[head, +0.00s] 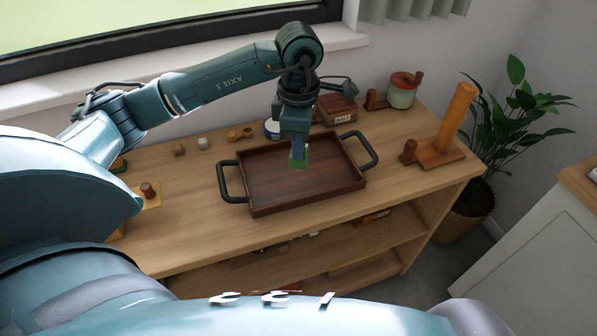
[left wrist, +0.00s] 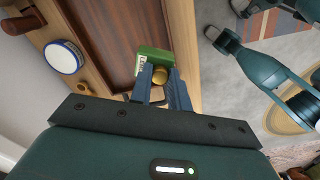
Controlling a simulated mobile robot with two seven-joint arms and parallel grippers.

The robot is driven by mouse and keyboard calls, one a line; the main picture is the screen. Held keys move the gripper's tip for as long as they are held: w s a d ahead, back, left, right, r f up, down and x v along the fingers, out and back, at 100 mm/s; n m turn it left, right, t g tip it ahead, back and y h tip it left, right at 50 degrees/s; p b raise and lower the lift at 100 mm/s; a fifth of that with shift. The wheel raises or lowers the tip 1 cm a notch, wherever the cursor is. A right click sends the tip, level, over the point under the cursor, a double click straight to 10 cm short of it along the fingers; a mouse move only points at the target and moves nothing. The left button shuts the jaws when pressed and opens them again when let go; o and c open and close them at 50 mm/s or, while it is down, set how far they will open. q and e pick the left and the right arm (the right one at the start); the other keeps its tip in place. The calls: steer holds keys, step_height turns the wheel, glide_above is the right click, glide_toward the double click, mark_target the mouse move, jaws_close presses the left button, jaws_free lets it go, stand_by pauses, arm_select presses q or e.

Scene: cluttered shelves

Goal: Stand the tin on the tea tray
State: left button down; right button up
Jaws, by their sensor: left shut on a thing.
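My left gripper (head: 298,146) points down over the tea tray and is shut on the green tin (head: 299,158). In the left wrist view, the green tin (left wrist: 152,56) shows beyond the fingers (left wrist: 161,88), with a round gold part between them. The tea tray (head: 262,212) is dark brown wood with a raised rim and black handles at its left and right ends. The tin is over the tray's far right half; I cannot tell whether it touches the tray. The gripper partly hides the tin.
Behind the tray stand a round blue-and-white container (head: 271,129) and a brown box (head: 336,110). A jar with a red lid (head: 402,91) and a wooden stand with a thick post (head: 456,118) are to the right. Small blocks lie to the left.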

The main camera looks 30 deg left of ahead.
arm_select(q)
steer(key=n, duration=0.3)
steer(key=w+a+n, duration=0.1)
steer(key=n, duration=0.2)
steer(key=w+a+n, duration=0.1)
steer(key=n, duration=0.2)
steer(key=shift+w+a+f+n, duration=0.1)
steer(key=shift+a+f+n, duration=0.2)
steer(key=shift+n, duration=0.1)
steer(key=w+a+n, duration=0.2)
steer(key=n, duration=1.2)
glide_above(286, 174)
step_height(286, 174, down, 6)
steer(key=shift+f+b, duration=0.3)
steer(key=shift+f, duration=2)
steer(key=shift+f, duration=0.2)
steer(key=c, duration=1.3)
jaws_free()
